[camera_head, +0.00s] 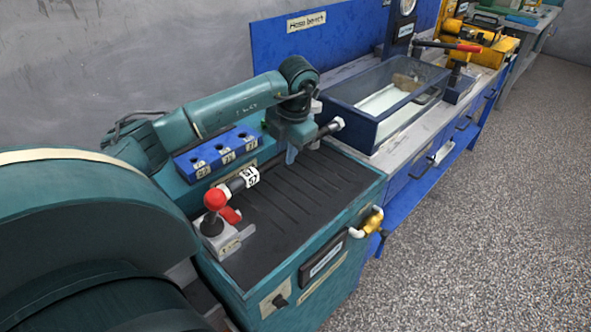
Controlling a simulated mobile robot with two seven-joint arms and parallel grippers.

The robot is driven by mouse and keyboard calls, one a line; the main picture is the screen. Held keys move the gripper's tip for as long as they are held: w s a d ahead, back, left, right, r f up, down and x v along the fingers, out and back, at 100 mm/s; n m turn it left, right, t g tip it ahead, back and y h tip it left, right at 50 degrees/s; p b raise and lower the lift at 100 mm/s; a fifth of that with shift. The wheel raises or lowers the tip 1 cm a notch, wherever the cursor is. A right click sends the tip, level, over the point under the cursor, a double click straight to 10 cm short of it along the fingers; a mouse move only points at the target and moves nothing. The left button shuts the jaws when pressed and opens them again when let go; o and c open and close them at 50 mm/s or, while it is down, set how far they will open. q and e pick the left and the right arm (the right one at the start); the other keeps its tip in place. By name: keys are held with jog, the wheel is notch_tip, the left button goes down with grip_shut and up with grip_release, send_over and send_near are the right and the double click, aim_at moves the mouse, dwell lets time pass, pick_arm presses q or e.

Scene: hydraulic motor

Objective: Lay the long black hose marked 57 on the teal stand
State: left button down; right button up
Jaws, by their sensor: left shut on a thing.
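The teal stand (347,215) is a box with a black ribbed top (300,205). The long black hose (268,168) has metal ends and a white label reading 57 near its left end. It runs slantwise over the top's back part, from near the red-knobbed lever to the far right corner. My left gripper (291,154) points down at its middle and is shut on it, hiding part of it. I cannot tell whether the hose touches the top. My right gripper is not in view.
A blue block with holes (216,153) stands along the stand's back edge. A red-knobbed lever (214,203) on a grey base is at its left end. A blue-framed glass tank (385,97) stands on the bench to the right. The ribbed top's front part is clear.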

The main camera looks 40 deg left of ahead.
pick_arm(q)
jog(key=f+b, duration=0.1)
jog(key=f, duration=0.4)
jog(key=shift+w+b, duration=0.2)
jog(key=shift+b, duration=0.15)
jog(key=shift+s+f+b, duration=0.15)
jog(key=shift+f+b, duration=0.2)
jog(key=shift+f, duration=0.1)
jog(key=shift+f+b, duration=0.3)
jog(key=shift+f, duration=0.1)
notch_tip(320, 180, down, 3)
jog(key=shift+b, duration=1.15)
jog(key=shift+f, duration=0.2)
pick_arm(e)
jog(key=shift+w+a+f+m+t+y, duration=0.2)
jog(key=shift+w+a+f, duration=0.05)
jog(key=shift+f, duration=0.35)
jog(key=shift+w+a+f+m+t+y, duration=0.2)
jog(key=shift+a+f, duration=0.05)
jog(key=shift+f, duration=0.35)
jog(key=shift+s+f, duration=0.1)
